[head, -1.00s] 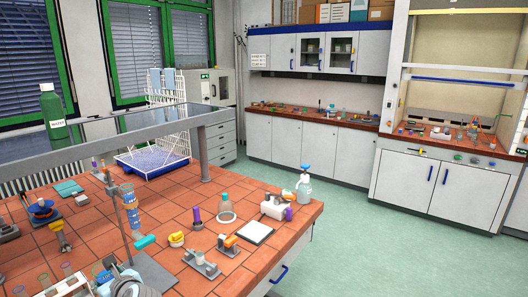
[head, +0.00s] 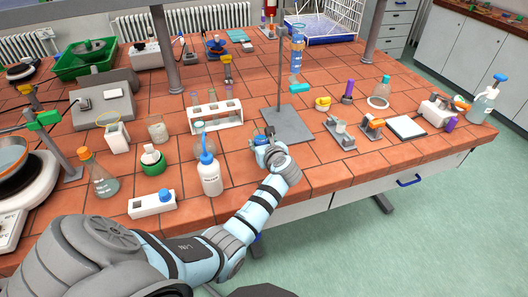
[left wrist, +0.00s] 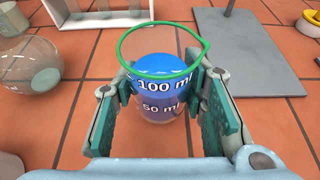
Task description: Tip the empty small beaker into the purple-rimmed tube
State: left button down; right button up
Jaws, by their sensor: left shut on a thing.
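A small clear beaker with a green rim stands upright between the fingers of my left gripper (left wrist: 160,110) in the left wrist view. The beaker (left wrist: 158,88) carries 100 ml and 50 ml marks.
A grey stand base (head: 288,124) with its rod is just right of the gripper. A white wash bottle (head: 210,178) stands left of it, in front of the rack. A flask (head: 101,180) and a green-based bottle (head: 153,161) are further left. Bare tiles lie front right.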

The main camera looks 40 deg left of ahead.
pick_arm(q)
notch_tip(320, 180, down, 4)
jog(key=shift+r, duration=0.25)
jog(key=shift+f, duration=0.15)
jog(key=c, duration=1)
grip_release()
